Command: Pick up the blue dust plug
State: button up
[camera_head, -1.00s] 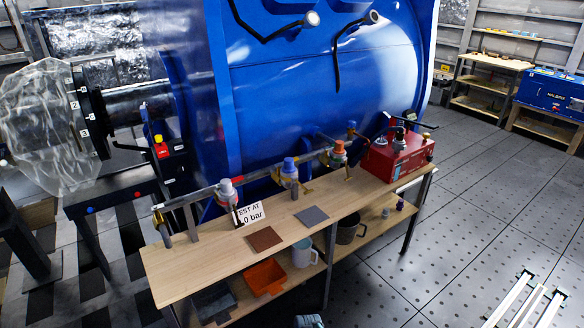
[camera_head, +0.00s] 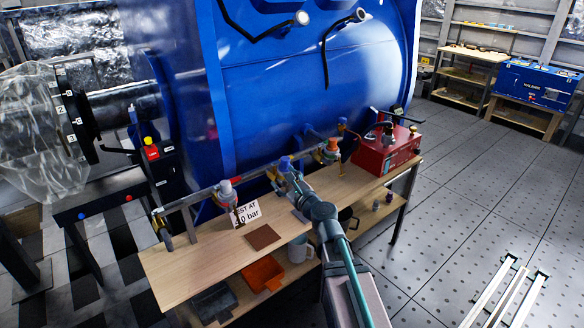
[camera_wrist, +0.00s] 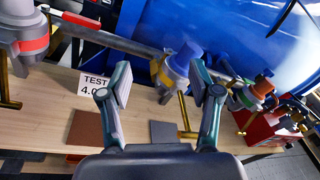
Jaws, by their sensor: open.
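The blue dust plug (camera_head: 285,161) caps a grey fitting on the pipe along the back of the wooden bench (camera_head: 188,262). In the wrist view the blue plug (camera_wrist: 190,51) shows beyond and between my fingers, tilted on its grey fitting (camera_wrist: 172,69). My gripper (camera_wrist: 160,84) is open and empty, its two fingers spread on either side of the line to the plug, apparently short of it. In the head view my gripper (camera_head: 292,181) is just in front of the plug's fitting and partly hides it.
A grey fitting with a red band (camera_head: 227,189) stands left on the pipe, an orange-capped one (camera_head: 333,146) right. A sign (camera_head: 247,213), brown mat (camera_head: 262,236) and grey mat (camera_wrist: 164,132) are on the bench. A red box (camera_head: 386,155) stands at its right end.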

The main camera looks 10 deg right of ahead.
aim_at(287, 161)
jog(key=w+m, duration=0.2)
jog(key=w, duration=0.2)
jog(key=w+d+m+h, duration=0.1)
jog(key=w+m, duration=0.2)
jog(key=w+d+m+t+h+p, duration=0.1)
jog(key=w+m, duration=0.1)
jog(key=w, duration=0.2)
jog(key=shift+w+d+r, duration=0.1)
jog(key=shift+w+r, duration=0.25)
jog(key=shift+r, duration=0.05)
grip_shut()
